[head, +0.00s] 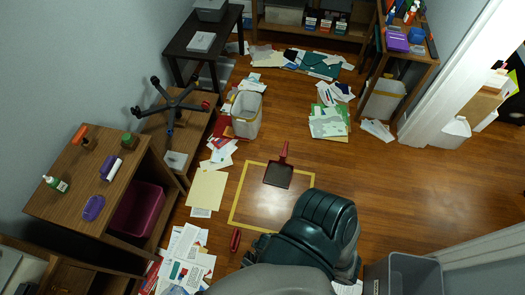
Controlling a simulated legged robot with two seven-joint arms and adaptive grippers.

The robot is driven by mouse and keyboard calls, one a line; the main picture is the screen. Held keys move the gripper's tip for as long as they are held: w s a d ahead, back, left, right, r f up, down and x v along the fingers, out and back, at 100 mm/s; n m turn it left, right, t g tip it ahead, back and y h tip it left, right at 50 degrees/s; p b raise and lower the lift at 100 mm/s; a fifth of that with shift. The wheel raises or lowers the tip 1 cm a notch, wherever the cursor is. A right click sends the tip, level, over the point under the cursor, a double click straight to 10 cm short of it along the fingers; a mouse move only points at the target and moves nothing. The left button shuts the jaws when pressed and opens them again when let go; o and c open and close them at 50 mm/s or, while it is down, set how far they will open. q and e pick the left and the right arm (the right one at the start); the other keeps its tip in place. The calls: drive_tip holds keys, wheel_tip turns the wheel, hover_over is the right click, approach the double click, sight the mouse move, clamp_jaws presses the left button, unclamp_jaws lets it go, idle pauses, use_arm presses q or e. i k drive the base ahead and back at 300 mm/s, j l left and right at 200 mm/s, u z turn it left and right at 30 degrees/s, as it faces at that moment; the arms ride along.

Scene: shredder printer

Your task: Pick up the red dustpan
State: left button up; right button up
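The dustpan (279,174) lies on the wooden floor near the middle of the head view. Its pan looks dark brownish red, and its red handle (284,151) points away from me. It lies at the far side of a yellow taped square (235,207) on the floor, with the pan over the tape line. Neither of my grippers can be made out in the head view. A large dark green part at the bottom centre covers the near right part of the square.
A wooden desk (65,185) is at left, a grey bin (402,275) at bottom right. The floor right of the dustpan is clear.

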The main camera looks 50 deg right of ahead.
sight(278, 173)
drive_tip(key=z, duration=2.05)
